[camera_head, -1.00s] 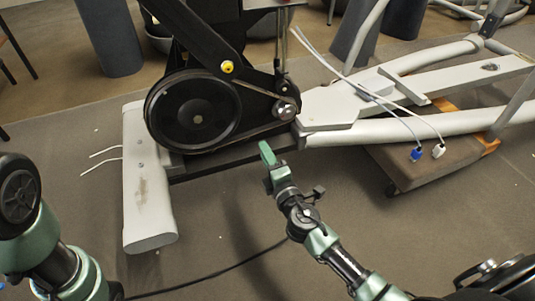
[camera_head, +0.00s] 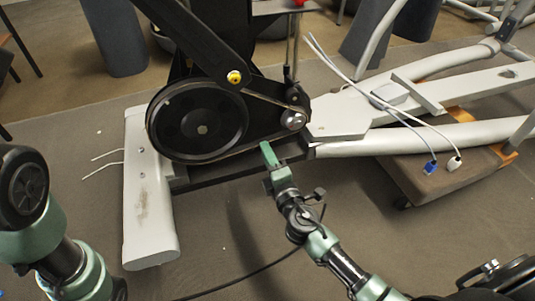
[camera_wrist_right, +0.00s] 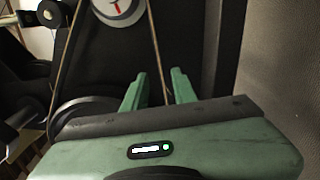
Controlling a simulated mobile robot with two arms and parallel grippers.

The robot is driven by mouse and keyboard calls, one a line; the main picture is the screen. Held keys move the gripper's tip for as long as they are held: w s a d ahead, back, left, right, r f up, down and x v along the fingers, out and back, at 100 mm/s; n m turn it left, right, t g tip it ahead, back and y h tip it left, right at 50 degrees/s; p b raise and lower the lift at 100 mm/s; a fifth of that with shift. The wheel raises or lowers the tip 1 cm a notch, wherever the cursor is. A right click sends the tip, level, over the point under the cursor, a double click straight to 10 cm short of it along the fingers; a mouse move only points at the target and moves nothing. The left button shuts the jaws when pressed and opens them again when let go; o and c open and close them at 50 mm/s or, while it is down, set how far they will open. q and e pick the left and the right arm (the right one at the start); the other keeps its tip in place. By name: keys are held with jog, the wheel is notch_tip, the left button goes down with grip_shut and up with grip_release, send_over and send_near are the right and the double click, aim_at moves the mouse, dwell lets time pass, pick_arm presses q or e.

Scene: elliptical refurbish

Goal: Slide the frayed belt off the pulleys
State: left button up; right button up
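The belt (camera_head: 268,98) is a thin dark band running between the large black pulley (camera_head: 198,112) and the small silver pulley (camera_head: 293,119). My right gripper (camera_head: 267,153) is just below the belt's lower run, between the two pulleys. In the right wrist view the belt shows as two thin tan strands, and one strand (camera_wrist_right: 157,55) runs down between the fingertips of the open right gripper (camera_wrist_right: 158,85). The fingers look apart from it; how deep it sits between them I cannot tell. Fraying is too small to see. My left arm is at the lower left; its gripper is out of view.
A black crank arm with a yellow bolt (camera_head: 235,77) crosses above the large pulley. A white foot bar (camera_head: 147,215) stands at the left. White cables with blue and white plugs (camera_head: 430,167) hang at the right. Floor in front is mostly clear, with a black cable.

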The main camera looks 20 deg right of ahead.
jog(key=shift+w, duration=0.25)
jog(key=shift+w, duration=0.25)
jog(key=shift+w, duration=1.7)
dwell(0.7)
grip_shut()
dwell(3.0)
